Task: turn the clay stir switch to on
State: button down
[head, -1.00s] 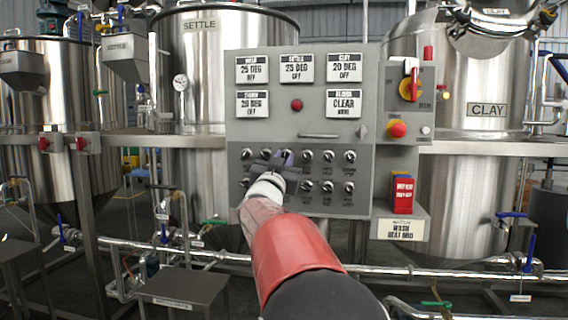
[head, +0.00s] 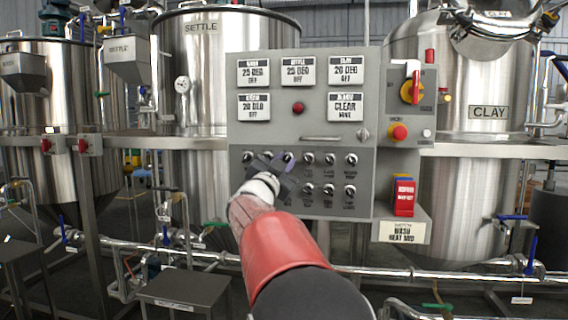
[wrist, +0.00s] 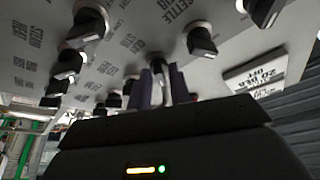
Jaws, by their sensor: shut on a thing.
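A grey control panel (head: 315,130) carries two rows of small black switches with pale bases. My gripper (head: 275,168) is at the left part of these rows and hides some of them. In the wrist view my gripper (wrist: 160,88) has its two fingers closed on a black switch knob (wrist: 158,72), one finger on each side. Nearby labels include one reading "SETTLE". The steel tank (head: 458,90) on the right bears the plate "CLAY".
Neighbouring switches (wrist: 201,40) stand close around the fingers. A red emergency button (head: 398,132) and a red-and-yellow rotary handle (head: 412,90) are on the panel's right side. The settle tank (head: 205,60) stands behind at left, and a small steel table (head: 185,288) stands below.

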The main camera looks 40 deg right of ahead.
jog(key=c, duration=1.5)
grip_release()
jog(key=b+v, duration=0.1)
jog(key=v, duration=0.6)
jog(key=shift+s+a+f, duration=0.15)
jog(key=shift+a, duration=0.15)
